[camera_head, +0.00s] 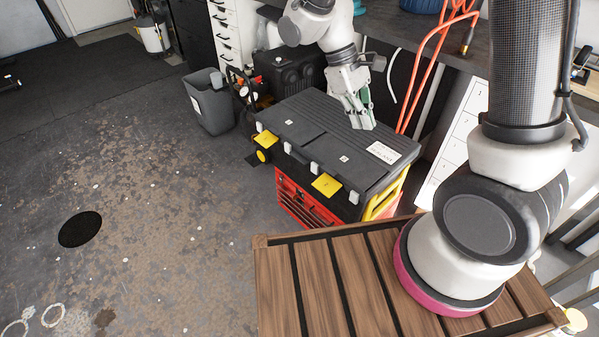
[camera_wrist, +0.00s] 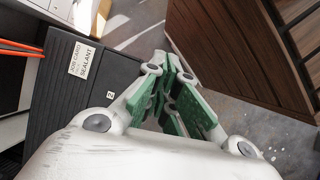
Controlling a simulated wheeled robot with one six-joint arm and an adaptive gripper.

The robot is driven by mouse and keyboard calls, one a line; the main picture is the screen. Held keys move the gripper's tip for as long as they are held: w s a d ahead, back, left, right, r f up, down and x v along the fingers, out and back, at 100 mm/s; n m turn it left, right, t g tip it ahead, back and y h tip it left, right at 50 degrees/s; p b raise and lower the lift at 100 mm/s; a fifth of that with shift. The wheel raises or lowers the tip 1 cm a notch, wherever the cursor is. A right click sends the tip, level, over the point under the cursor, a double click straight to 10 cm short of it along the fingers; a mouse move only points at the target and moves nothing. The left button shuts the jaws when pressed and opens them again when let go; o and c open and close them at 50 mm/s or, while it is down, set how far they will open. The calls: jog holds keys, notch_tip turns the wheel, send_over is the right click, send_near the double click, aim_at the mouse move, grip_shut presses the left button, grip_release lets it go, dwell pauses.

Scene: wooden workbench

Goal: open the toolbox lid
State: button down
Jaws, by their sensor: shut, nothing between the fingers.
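The toolbox lid (camera_head: 310,130) is black, flat and closed, on a red toolbox (camera_head: 305,205) on the floor behind the wooden bench. It has a white label at its right end, and yellow latches (camera_head: 326,184) and pale clips along its front edge. My gripper (camera_head: 366,124) is shut and empty, pointing down over the right half of the lid; whether it touches the lid I cannot tell. In the wrist view the green finger pads (camera_wrist: 180,100) are close together, and the lid (camera_wrist: 90,100) with its label lies to their left.
The slatted wooden bench (camera_head: 320,270) is in front, at the right of the toolbox. A grey bin (camera_head: 210,103) and a black machine (camera_head: 288,70) stand to the left and behind. Orange hoses (camera_head: 425,60) hang behind at right. Floor at left is mostly clear.

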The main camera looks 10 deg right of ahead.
jog(key=w+a+f+n+t+h, duration=0.25)
jog(key=a+f+n, duration=0.2)
jog(key=f, duration=0.85)
jog(key=w+a+f+n+t+h, duration=0.25)
jog(key=a+f+n, duration=0.2)
jog(key=f, duration=0.85)
jog(key=w+a+f+n+t+h, duration=0.2)
jog(key=w+a+f+n+h, duration=0.3)
jog(key=f, duration=0.8)
jog(key=w+a+n+t+y, duration=0.2)
jog(key=w+a+n+t, duration=0.1)
jog(key=w+a+t, duration=0.15)
jog(key=w+d+r, duration=0.2)
jog(key=w+d, duration=0.4)
jog(key=d, duration=0.1)
jog(key=shift+d, duration=0.15)
jog(key=shift+r+g, duration=0.1)
jog(key=shift+g, duration=0.25)
